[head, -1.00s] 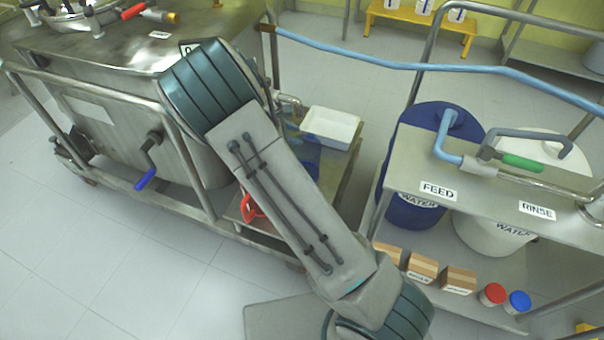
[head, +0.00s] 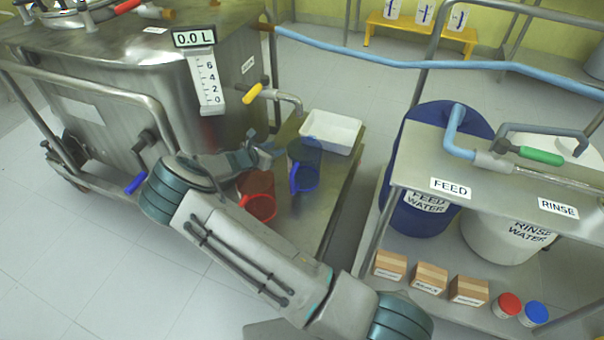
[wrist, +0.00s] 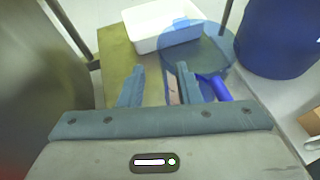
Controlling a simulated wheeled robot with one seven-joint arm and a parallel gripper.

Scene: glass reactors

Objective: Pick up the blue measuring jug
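The blue measuring jug (head: 305,168) is see-through and stands upright on a low bench beside the steel tank, its handle facing the front left. In the wrist view the jug (wrist: 205,48) is ahead and to the right, with its solid blue handle (wrist: 217,89) just right of my right finger. My gripper (wrist: 160,68) is open and empty, fingers pointing toward the bench. In the head view my gripper (head: 268,150) is just left of the jug. The right finger overlaps the jug in the wrist view; I cannot tell whether they touch.
A red jug (head: 259,196) stands left of the blue one, close to my wrist. A white tray (head: 332,130) lies behind. The tank's yellow-handled outlet (head: 253,93) is above left. The FEED and RINSE cart (head: 400,178) stands to the right across a floor gap.

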